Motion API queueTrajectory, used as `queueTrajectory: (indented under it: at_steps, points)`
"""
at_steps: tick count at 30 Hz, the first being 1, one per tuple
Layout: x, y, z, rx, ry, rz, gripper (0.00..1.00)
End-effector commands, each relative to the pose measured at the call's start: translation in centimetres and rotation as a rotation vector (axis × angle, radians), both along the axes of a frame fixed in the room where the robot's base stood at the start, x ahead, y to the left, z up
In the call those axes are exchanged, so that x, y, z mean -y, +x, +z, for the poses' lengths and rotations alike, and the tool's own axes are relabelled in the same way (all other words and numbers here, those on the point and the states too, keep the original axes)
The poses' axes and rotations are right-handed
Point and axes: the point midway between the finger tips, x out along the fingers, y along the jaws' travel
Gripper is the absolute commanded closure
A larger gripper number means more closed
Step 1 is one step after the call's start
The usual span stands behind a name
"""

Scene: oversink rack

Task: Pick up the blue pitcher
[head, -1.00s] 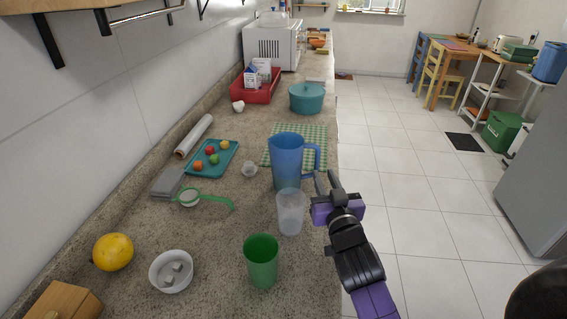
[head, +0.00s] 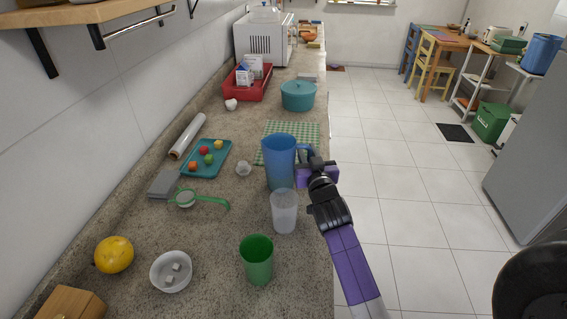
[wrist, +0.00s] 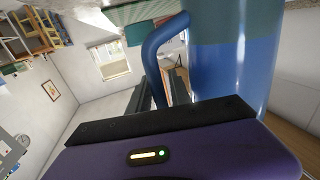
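The blue pitcher (head: 279,163) stands upright on the counter, with its handle on the right side. It fills the right of the wrist view (wrist: 235,55), where its blue handle (wrist: 155,55) curves down towards my gripper (wrist: 160,88). The dark fingers show on either side of the handle and look open around it; whether they touch it I cannot tell. In the head view, my gripper (head: 308,160) is at the handle, just right of the pitcher, and its fingertips are partly hidden.
A clear cup (head: 284,212) stands close in front of the pitcher, and a green cup (head: 257,261) nearer. A checkered cloth (head: 300,131) and a teal pot (head: 298,96) lie behind. The floor right of the counter is free.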

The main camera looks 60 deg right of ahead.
Motion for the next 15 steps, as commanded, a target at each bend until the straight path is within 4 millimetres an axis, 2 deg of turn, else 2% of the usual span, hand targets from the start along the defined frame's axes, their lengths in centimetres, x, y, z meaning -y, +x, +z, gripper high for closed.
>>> queueTrajectory:
  at_steps: [6, 10, 15]
  points:
    - [0.04, 0.06, 0.00, 0.001, -0.001, 0.000, 0.76]
    - [0.03, 0.05, 0.00, 0.001, -0.001, 0.000, 1.00]
    - [0.02, 0.04, 0.00, 0.001, 0.000, 0.000, 1.00]
